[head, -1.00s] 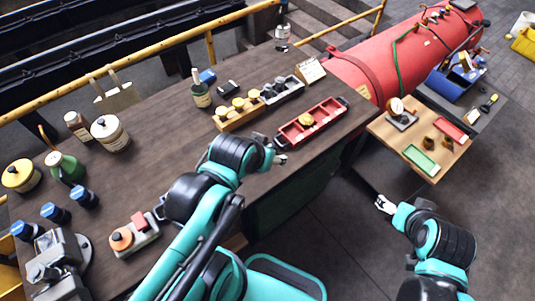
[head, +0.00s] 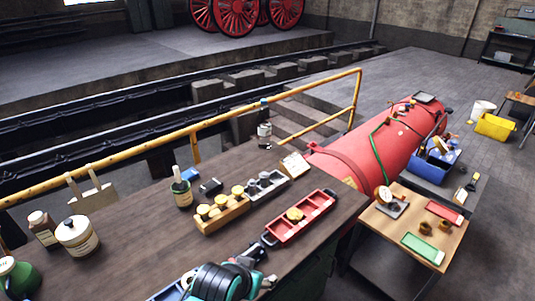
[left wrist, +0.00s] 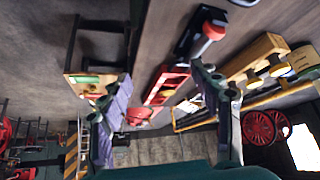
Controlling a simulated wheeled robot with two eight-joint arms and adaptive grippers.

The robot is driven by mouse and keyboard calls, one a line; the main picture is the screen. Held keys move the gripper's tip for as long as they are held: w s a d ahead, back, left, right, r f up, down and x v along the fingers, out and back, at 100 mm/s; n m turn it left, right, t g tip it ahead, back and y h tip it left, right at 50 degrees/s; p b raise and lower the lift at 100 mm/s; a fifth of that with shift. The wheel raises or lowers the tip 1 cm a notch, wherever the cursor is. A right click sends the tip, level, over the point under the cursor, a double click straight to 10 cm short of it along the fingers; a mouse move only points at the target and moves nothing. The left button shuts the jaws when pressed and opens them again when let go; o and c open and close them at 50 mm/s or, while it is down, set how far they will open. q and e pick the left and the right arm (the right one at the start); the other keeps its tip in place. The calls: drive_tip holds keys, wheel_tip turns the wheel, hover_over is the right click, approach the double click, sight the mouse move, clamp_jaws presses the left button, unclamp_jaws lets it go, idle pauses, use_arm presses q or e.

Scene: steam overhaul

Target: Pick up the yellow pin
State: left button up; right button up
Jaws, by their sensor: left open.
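Several yellow round-topped pins (head: 221,200) stand in a row in a wooden block (head: 222,217) on the workbench. Another yellow-topped piece (head: 294,214) sits in a red tray (head: 318,209) to the right of the block. I cannot tell which one is meant. My left gripper (head: 262,272) is low in the head view, on the near side of the red tray, partly hidden by its own wrist. In the left wrist view it is open (left wrist: 161,72), with nothing between the fingers. There the red tray (left wrist: 160,88) and wooden block (left wrist: 262,47) lie beyond the fingers.
A grey tray (head: 266,188) stands behind the red tray. Bottles (head: 181,188) and a white jar (head: 77,236) stand on the left of the bench. A wooden side table (head: 450,238) and red boiler (head: 385,145) stand to the right. A yellow rail (head: 230,115) runs behind.

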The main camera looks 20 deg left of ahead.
use_arm(q)
drive_tip(key=w+a+r+m+g+p, duration=0.2)
drive_tip(key=w+a+r+m, duration=0.2)
drive_tip(key=w+a+r, duration=0.15)
drive_tip(key=m+g+p, duration=0.5)
drive_tip(key=m, duration=0.8)
hover_over(203, 209)
wheel_tip(203, 209, down, 5)
drive_tip(key=shift+s+d+f, duration=0.1)
drive_tip(key=shift+f, duration=0.1)
wheel_tip(203, 209, down, 3)
drive_tip(key=shift+r+b, duration=0.2)
drive_tip(key=shift+b, duration=0.3)
drive_tip(key=f+b, duration=0.1)
drive_tip(key=f, duration=0.4)
drive_tip(key=shift+w+f, duration=0.15)
drive_tip(key=shift+w, duration=0.05)
drive_tip(key=shift+c, duration=0.6)
clamp_jaws()
